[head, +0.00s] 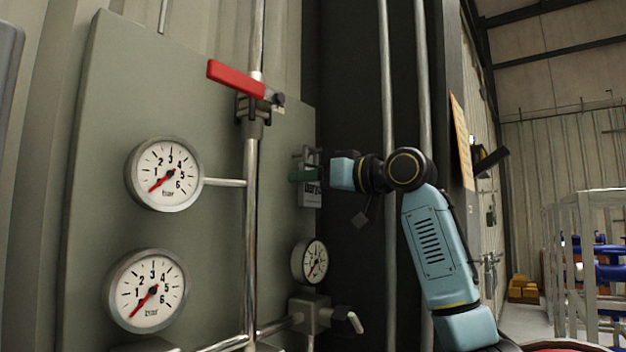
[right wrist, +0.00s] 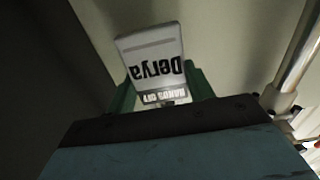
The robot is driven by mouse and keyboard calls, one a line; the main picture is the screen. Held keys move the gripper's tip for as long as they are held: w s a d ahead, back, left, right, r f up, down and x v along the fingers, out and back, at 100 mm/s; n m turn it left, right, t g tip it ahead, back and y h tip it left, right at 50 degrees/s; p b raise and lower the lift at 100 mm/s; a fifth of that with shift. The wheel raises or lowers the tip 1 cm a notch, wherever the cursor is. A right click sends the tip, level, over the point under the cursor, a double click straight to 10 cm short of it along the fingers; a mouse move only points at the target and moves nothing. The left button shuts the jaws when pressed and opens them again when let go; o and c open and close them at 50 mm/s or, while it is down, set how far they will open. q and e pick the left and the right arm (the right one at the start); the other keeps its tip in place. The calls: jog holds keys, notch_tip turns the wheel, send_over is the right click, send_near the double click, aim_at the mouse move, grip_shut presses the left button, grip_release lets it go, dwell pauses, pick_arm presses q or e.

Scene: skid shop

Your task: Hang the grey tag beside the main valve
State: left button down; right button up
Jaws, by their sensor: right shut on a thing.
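The grey tag (head: 312,196) shows at the right edge of the grey panel, partly covered by my right gripper (head: 303,175). In the right wrist view the tag (right wrist: 150,48) reads "Derya" and "HANDS OFF", upside down. The green fingers of my right gripper (right wrist: 162,98) are shut on its near end. A valve with a red lever (head: 238,79) sits on the vertical pipe, up and left of the tag. A small metal fitting (head: 308,155) shows just above the gripper; whether the tag touches it I cannot tell. My left gripper is not in view.
Two large gauges (head: 164,174) (head: 149,291) are on the panel's left. A small gauge (head: 314,261) and a lower valve (head: 322,315) sit below the tag. Vertical pipes (head: 388,90) run behind my right arm. A white railing (head: 585,250) stands far right.

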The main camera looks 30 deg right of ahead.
jog(key=o, duration=0.8)
jog(key=shift+o, duration=0.2)
jog(key=shift+s, duration=0.1)
jog(key=b+v, duration=0.4)
jog(key=v, duration=0.9)
jog(key=shift+s+b, duration=0.15)
jog(key=shift+b, duration=0.25)
